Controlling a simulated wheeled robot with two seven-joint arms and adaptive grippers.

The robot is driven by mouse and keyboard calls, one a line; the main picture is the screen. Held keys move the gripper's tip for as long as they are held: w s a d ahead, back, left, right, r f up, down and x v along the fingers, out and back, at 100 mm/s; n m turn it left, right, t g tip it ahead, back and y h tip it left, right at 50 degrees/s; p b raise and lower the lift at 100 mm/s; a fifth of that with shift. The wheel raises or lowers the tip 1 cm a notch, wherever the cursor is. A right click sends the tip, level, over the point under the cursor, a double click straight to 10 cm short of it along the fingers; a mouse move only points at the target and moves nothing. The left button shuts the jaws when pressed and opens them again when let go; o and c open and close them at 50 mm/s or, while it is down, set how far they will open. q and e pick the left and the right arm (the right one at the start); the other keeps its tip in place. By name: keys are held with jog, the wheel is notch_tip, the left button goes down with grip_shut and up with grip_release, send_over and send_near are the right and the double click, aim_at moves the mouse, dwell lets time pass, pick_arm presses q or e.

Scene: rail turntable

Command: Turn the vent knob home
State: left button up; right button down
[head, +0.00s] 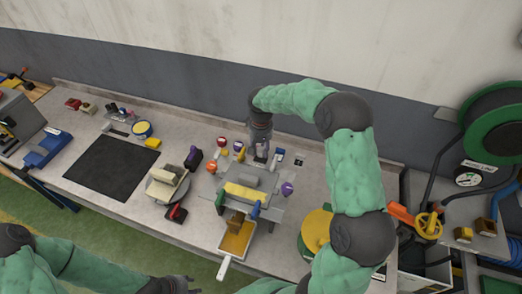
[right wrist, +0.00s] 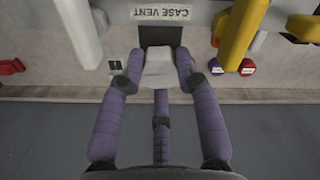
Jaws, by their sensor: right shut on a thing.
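The vent knob (right wrist: 159,70) is a pale grey grip in the right wrist view, on a dark square plate beside a "CASE VENT" label (right wrist: 161,12). My right gripper (right wrist: 160,78) has its purple fingers on both sides of the knob, shut on it. In the head view my right gripper (head: 261,152) reaches down at the back of the grey machine (head: 262,212), and it mostly hides the knob. My left gripper (head: 172,285) is at the bottom edge of the head view, away from the machine, with its fingers too unclear to judge.
Coloured knobs, red and purple among them (right wrist: 247,67), stand near the right gripper. A yellow lever (right wrist: 236,35) rises close beside it. A dark mat (head: 112,167) lies left on the bench. A green hose reel (head: 495,130) is at the right.

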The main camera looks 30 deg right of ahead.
aim_at(261, 149)
jog(key=shift+m, duration=0.3)
jog(key=c, duration=0.9)
grip_release()
jog(key=shift+w, duration=0.1)
notch_tip(261, 149, up, 12)
